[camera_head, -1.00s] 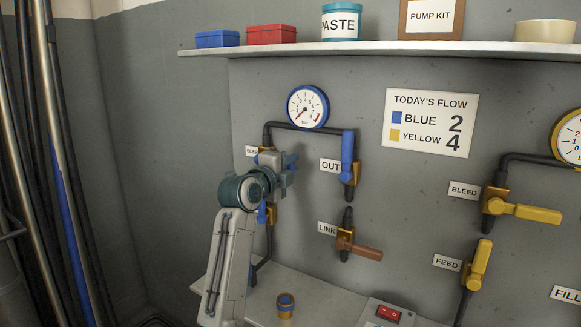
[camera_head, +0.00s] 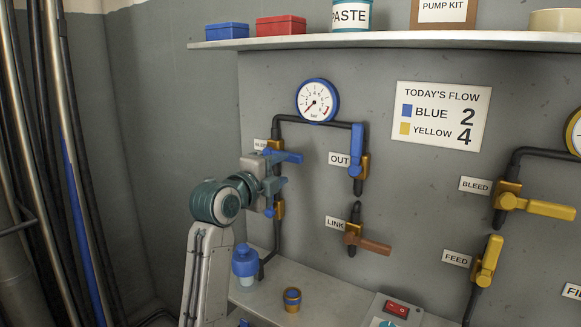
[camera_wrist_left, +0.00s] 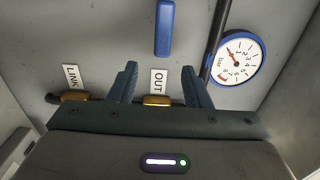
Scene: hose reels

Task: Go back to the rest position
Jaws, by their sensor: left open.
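My left gripper (camera_head: 283,170) is open and empty in the head view, in front of the wall panel near the left BLEED label, which it partly covers. Blue parts beside the fingers overlap there, and I cannot tell how far the gripper is from the valve behind. In the left wrist view the two dark fingers (camera_wrist_left: 160,88) stand apart with nothing between them. In the head view that blue handle (camera_head: 357,150) stands upright. My right gripper is not in view.
A ledge (camera_head: 335,304) below carries a blue-capped bottle (camera_head: 245,264), a small blue and yellow cup (camera_head: 292,299) and a red-switch box (camera_head: 397,308). A shelf (camera_head: 380,42) runs above. Hoses (camera_head: 70,180) hang at the left. A brown LINK handle (camera_head: 370,244) points right.

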